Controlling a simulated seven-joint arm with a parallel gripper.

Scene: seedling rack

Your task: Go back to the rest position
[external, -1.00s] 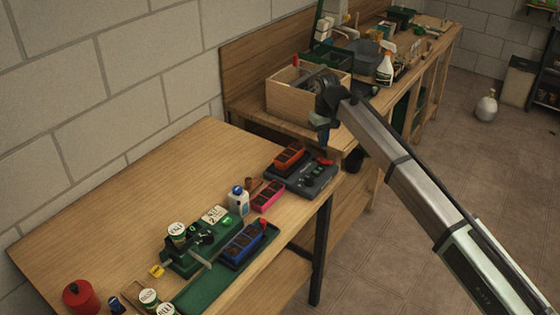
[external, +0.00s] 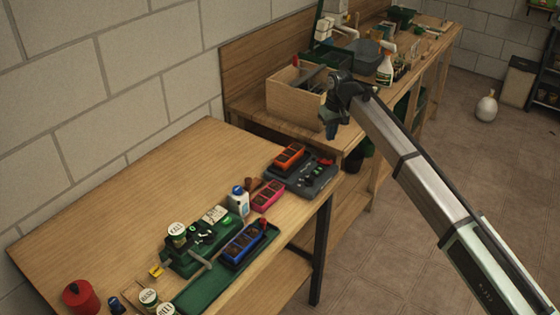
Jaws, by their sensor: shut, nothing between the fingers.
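My gripper (external: 331,131) hangs in the air at the end of my arm, just right of the wooden crate and above the far right corner of the near table. It is shut and empty, small in this view. On the near table (external: 140,185), an orange seedling tray (external: 290,155) sits on a dark grey device (external: 318,176). A pink tray (external: 268,194) lies in front of it. A blue tray (external: 243,243) sits on a green tray (external: 205,287). My gripper is apart from all of them.
A wooden crate (external: 293,102) stands on the back bench, close to my gripper. A spray bottle (external: 385,70) and bins stand behind. A white bottle (external: 238,200), several labelled cans and a red canister (external: 80,297) stand on the near table. Open floor (external: 480,165) lies to the right.

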